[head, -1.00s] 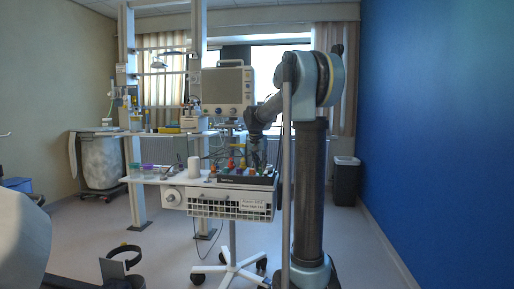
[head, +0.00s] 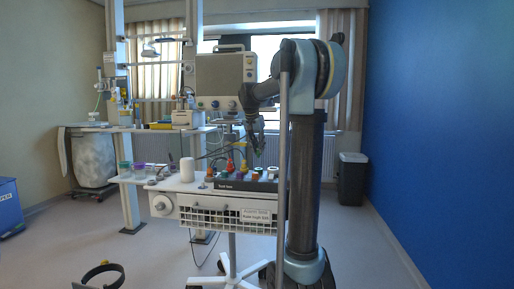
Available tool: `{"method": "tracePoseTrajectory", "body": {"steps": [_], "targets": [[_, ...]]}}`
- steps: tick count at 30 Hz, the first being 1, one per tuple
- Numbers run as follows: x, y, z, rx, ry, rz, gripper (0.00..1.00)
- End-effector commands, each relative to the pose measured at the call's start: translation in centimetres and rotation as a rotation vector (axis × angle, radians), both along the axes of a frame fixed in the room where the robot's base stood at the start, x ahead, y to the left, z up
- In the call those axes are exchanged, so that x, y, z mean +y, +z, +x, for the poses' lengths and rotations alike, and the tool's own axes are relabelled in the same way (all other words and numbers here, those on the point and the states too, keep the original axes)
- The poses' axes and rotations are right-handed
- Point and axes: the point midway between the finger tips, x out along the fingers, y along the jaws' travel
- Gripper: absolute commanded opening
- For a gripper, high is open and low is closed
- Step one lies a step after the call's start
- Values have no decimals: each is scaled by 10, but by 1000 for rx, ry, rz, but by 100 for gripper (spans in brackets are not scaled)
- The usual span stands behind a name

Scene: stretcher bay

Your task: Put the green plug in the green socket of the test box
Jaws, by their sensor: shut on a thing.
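The test box (head: 232,186) is a dark, low box with a white label on its front, standing on the cart's top in the head view. Several coloured plugs and sockets are on its sloped top, with red, yellow, green and white among them. My gripper (head: 258,150) points down above the right half of the box, clear of its top. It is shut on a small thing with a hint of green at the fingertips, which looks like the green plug. Which socket is the green one is too small to tell surely.
The white cart (head: 190,185) bears the box, a white cylinder (head: 187,170) and thin dark leads to the left of the box. A monitor (head: 225,80) stands behind. Small coloured pots (head: 139,170) are on the shelf at left. A dark bin (head: 352,180) stands right of my arm.

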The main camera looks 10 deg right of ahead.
Motion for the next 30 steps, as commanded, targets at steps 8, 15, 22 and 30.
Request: {"method": "tracePoseTrajectory", "body": {"steps": [8, 15, 22, 30], "targets": [[-1, -22, 0, 0, -2, 1, 1], [-1, -37, 0, -1, -1, 0, 1], [-1, -41, 0, -2, -1, 1, 1], [-1, -41, 0, -1, 0, 0, 1]]}}
